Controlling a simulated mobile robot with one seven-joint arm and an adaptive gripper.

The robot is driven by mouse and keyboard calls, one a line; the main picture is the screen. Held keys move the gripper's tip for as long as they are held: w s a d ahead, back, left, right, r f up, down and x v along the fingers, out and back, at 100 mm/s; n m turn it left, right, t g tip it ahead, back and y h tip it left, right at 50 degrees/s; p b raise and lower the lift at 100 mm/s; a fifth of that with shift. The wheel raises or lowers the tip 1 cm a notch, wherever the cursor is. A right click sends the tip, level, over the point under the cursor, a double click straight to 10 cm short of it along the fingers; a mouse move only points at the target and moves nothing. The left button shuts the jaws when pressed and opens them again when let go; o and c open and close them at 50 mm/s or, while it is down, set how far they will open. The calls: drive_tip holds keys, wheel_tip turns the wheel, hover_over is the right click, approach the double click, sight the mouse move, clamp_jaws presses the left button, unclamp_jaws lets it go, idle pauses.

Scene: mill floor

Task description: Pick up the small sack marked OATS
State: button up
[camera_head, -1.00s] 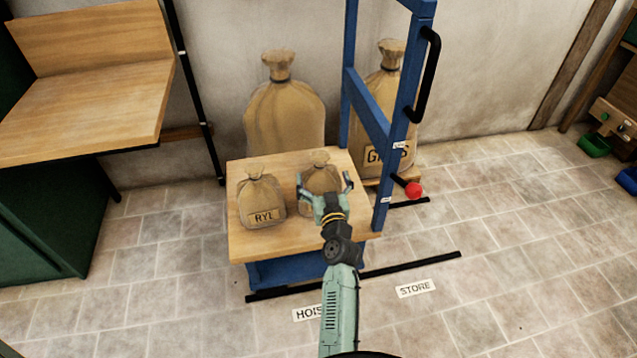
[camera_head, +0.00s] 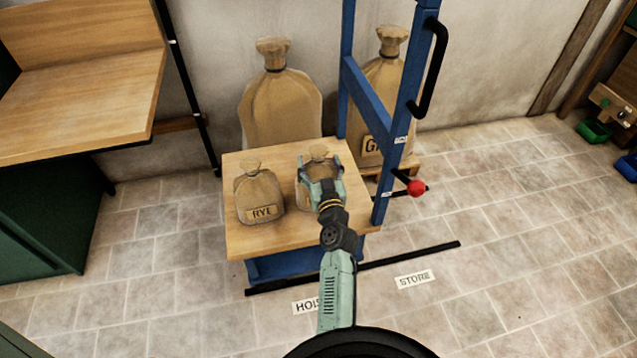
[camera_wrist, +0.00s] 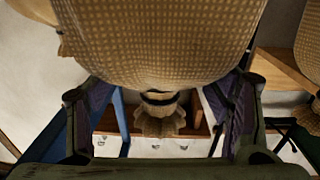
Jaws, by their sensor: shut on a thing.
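A small tan sack (camera_head: 318,152) with a tied neck is at the right of the wooden platform (camera_head: 245,242). My gripper covers its front, so I cannot read its marking. My gripper (camera_head: 320,170) is shut on this sack, one finger on each side. In the wrist view the sack (camera_wrist: 160,40) fills the top middle, tied neck downward in the picture, between the fingers. It appears to rest on the platform; I cannot tell whether it is raised. Another small sack, marked RYE (camera_head: 260,193), stands upright just left of it, apart from my gripper.
A blue frame (camera_head: 365,105) with a black handle (camera_head: 428,75) and red knob (camera_head: 416,188) rises right of the platform. Two large sacks (camera_head: 280,105) (camera_head: 388,85) stand behind. A wooden bench (camera_head: 85,100) is left. Floor near the STORE label (camera_head: 414,279) is clear.

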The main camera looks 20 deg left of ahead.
drive_tip(key=c, duration=1.3)
drive_tip(key=shift+r, duration=0.3)
drive_tip(key=shift+c, duration=0.2)
